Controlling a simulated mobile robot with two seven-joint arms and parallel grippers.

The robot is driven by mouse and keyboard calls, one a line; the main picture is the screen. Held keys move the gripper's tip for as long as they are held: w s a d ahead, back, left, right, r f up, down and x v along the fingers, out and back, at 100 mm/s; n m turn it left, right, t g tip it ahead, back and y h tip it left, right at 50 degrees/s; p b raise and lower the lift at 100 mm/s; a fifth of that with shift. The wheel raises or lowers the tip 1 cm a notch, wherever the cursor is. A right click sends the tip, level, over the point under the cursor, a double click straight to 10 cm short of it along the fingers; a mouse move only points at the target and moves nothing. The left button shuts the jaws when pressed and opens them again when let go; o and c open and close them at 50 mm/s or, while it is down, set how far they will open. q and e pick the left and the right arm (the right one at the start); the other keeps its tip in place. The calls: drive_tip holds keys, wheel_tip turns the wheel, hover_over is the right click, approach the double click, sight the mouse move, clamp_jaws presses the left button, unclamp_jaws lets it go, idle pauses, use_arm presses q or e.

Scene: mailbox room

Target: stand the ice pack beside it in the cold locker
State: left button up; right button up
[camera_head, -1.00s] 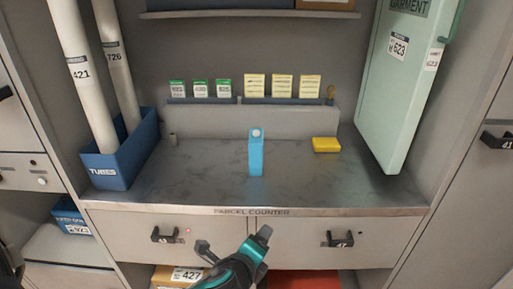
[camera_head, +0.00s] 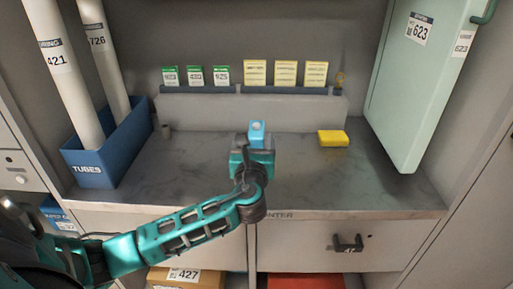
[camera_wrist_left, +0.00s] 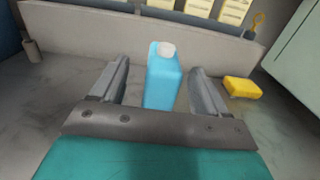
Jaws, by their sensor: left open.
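The light blue ice pack (camera_head: 257,130), with a white cap, stands upright on the parcel counter (camera_head: 200,165). In the left wrist view the ice pack (camera_wrist_left: 162,82) stands between the two spread fingers, with a gap on each side. My left gripper (camera_wrist_left: 160,85) is open around it. In the head view the left gripper (camera_head: 254,143) hides the pack's lower part. My right gripper does not show. I cannot make out the cold locker in these views.
A yellow block (camera_head: 333,138) lies on the counter to the right. A blue bin (camera_head: 95,165) with long tubes stands at the left. A pale green garment case (camera_head: 412,95) leans at the right. Green and yellow cards line the back ledge (camera_head: 215,110).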

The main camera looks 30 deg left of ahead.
sight(257, 120)
use_arm(q)
drive_tip(key=x, duration=0.5)
drive_tip(key=shift+w+r+b, duration=0.15)
drive_tip(key=shift+w+b, duration=0.25)
clamp_jaws()
idle(0.4)
